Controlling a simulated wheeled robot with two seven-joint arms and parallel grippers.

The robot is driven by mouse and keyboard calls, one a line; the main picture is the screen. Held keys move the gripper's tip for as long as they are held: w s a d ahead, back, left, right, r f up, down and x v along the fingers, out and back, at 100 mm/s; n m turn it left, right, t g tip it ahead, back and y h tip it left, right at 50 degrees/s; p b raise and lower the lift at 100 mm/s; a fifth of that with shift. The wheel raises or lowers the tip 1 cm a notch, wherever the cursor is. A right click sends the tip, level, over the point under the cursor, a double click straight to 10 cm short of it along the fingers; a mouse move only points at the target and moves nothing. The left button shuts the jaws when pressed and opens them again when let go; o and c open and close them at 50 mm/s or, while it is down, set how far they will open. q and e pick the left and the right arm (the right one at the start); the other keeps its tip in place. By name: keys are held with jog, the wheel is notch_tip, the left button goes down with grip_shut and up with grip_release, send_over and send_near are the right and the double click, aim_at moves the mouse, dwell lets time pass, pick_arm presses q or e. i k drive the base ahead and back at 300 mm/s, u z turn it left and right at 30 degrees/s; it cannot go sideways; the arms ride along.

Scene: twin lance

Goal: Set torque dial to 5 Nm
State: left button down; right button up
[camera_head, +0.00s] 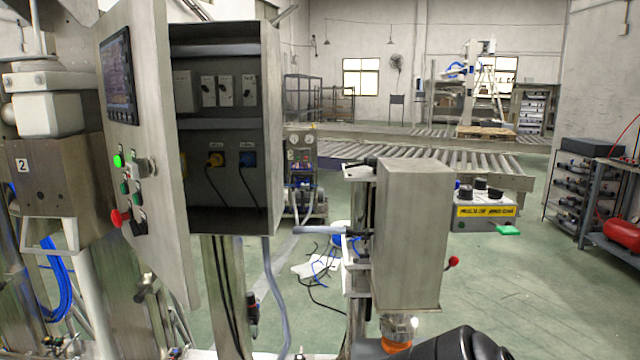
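A small grey control box (485,212) with a yellow label is at the right of the tall grey housing. It carries several dark knobs on top, one of them a black knob (480,184). I cannot tell which knob is the torque dial, and no scale or setting is readable. A green piece (508,230) is at the box's lower right edge. Neither of my grippers can be made out in the head view, and nothing is seen touching the knobs.
The grey housing (412,235) with a red-tipped lever (453,262) stands centre right. An open electrical cabinet (222,200) with its door (150,190) swung out is at the left. Roller conveyors (440,160) cross behind. Green floor is clear at the right, before a shelf rack (585,180).

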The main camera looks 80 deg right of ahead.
aim_at(465, 193)
jog(key=u, duration=0.35)
jog(key=k, duration=1.25)
jog(key=z, duration=1.1)
